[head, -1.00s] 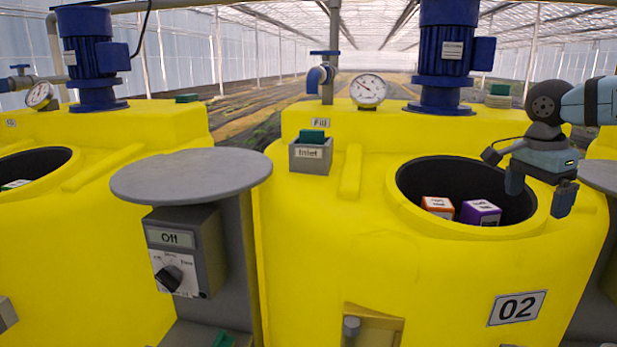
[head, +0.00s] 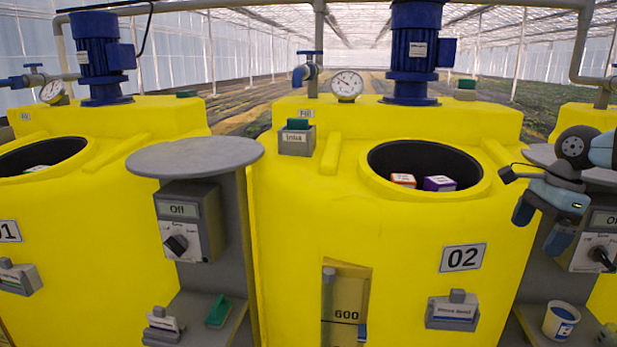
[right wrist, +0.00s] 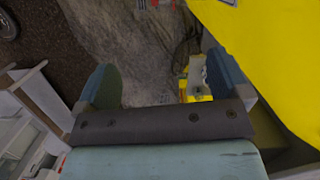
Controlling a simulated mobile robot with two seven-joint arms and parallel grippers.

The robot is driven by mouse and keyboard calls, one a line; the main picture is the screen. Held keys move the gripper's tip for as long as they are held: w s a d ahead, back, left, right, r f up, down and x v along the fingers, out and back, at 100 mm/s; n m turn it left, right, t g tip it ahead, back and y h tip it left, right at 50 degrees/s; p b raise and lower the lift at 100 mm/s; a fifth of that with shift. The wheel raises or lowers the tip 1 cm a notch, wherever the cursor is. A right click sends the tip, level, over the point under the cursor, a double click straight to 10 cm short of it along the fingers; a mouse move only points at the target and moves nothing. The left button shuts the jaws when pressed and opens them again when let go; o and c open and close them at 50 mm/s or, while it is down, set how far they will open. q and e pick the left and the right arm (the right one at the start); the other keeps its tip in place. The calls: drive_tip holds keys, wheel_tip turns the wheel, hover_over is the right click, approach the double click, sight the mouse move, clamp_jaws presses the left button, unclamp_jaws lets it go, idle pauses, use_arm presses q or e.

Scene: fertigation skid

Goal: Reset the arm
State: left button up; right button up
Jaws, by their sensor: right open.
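My right gripper (head: 540,225) is at the right side of the head view, beside the yellow tank marked 02 (head: 400,235). Its two fingers are apart with nothing between them. In the right wrist view the open fingers (right wrist: 160,85) point over a dark floor, with the yellow tank wall at the upper right. Inside the round opening of tank 02 lie an orange-and-white box (head: 403,180) and a purple-and-white box (head: 440,183).
A grey post with a round top (head: 195,155) and an Off switch box (head: 188,220) stands between the tanks. A green-handled item (head: 218,311) lies on its lower shelf. A white-and-blue cup (head: 561,321) stands at lower right, below my right gripper. A grey holder (head: 453,310) is on tank 02.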

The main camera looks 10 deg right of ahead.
drive_tip(key=s+f+m+t+y, duration=0.4)
drive_tip(key=f+m, duration=0.4)
drive_tip(key=f, duration=0.3)
drive_tip(key=s+f+m+t+y, duration=0.4)
drive_tip(key=f+m+t, duration=0.1)
drive_tip(key=f+m, duration=0.5)
drive_tip(key=s+a+f+m+t+h, duration=0.2)
drive_tip(key=s+a+f+m+h, duration=0.15)
drive_tip(key=f+m, duration=0.5)
drive_tip(key=s+a+f+m+t+h, duration=0.25)
drive_tip(key=s+a+f+m, duration=0.2)
drive_tip(key=f+m, duration=0.4)
drive_tip(key=s+a+f+m+g+h, duration=0.1)
drive_tip(key=s+a+f+m+g, duration=0.15)
drive_tip(key=a+m, duration=0.65)
drive_tip(key=s+a+f+m+g, duration=0.1)
drive_tip(key=s+a+f+m, duration=0.3)
drive_tip(key=a, duration=0.9)
use_arm(q)
wheel_tip(320, 180, up, 14)
drive_tip(key=a+p, duration=0.1)
drive_tip(key=p, duration=1.4)
drive_tip(key=shift+s+f+t+p, duration=0.2)
drive_tip(key=shift+s+t+p, duration=0.1)
drive_tip(key=shift+s+p, duration=0.05)
use_arm(e)
wheel_tip(320, 180, up, 14)
drive_tip(key=m, duration=0.1)
drive_tip(key=shift+s+a, duration=0.15)
drive_tip(key=shift+a, duration=0.1)
